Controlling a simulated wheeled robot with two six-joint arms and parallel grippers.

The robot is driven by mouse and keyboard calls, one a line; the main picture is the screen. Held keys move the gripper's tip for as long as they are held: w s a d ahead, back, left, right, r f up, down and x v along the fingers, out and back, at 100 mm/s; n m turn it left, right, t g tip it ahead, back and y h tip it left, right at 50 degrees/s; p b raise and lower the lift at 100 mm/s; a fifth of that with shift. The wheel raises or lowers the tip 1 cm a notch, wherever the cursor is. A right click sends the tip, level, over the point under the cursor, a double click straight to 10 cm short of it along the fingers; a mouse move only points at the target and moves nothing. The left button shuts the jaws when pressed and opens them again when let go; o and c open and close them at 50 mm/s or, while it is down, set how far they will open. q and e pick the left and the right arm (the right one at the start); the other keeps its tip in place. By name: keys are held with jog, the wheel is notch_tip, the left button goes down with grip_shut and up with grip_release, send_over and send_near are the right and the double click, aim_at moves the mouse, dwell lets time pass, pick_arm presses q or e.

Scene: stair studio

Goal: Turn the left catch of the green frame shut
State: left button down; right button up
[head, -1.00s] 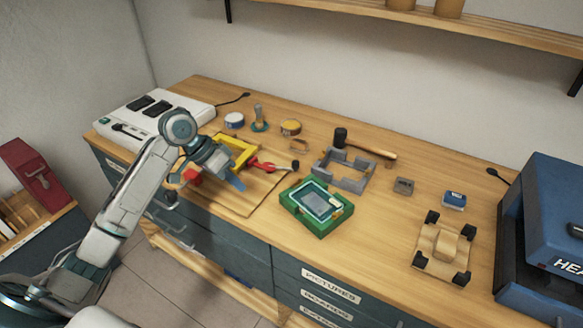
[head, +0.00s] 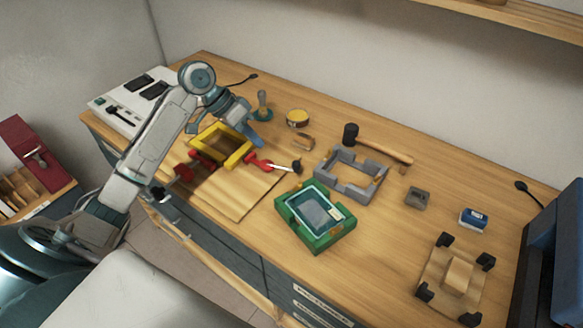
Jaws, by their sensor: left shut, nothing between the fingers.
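The green frame (head: 318,243) lies on the workbench, right of the middle. A teal-rimmed pane (head: 316,210) lies in it. My left gripper (head: 258,141) has blue fingertips. It is shut and empty near the right corner of the yellow frame (head: 237,161), well to the left of and behind the green frame, and apart from it. My right gripper is not in view.
A red-handled tool (head: 270,163) and a thin wooden board (head: 232,196) lie between the left arm and the green frame. A grey frame (head: 345,188) stands close behind the green frame, with a hammer (head: 380,147) beyond. Bare bench lies right of the green frame.

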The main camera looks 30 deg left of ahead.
pick_arm(q)
jog(key=p, duration=0.3)
send_near(296, 187)
jog(key=w+f, duration=0.1)
jog(key=w, duration=0.1)
jog(key=w+a+f, duration=0.1)
jog(key=w+f, duration=0.1)
jog(key=shift+f, duration=0.3)
jog(key=d, duration=0.2)
jog(key=d+f+p, duration=0.1)
jog(key=shift+s, duration=0.35)
jog(key=shift+s+d, duration=0.25)
jog(key=shift+d, duration=0.2)
jog(key=shift+f, duration=0.1)
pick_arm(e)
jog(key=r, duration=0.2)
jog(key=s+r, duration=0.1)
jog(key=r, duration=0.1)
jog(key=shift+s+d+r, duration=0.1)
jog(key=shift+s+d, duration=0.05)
pick_arm(q)
jog(key=shift+w, duration=0.1)
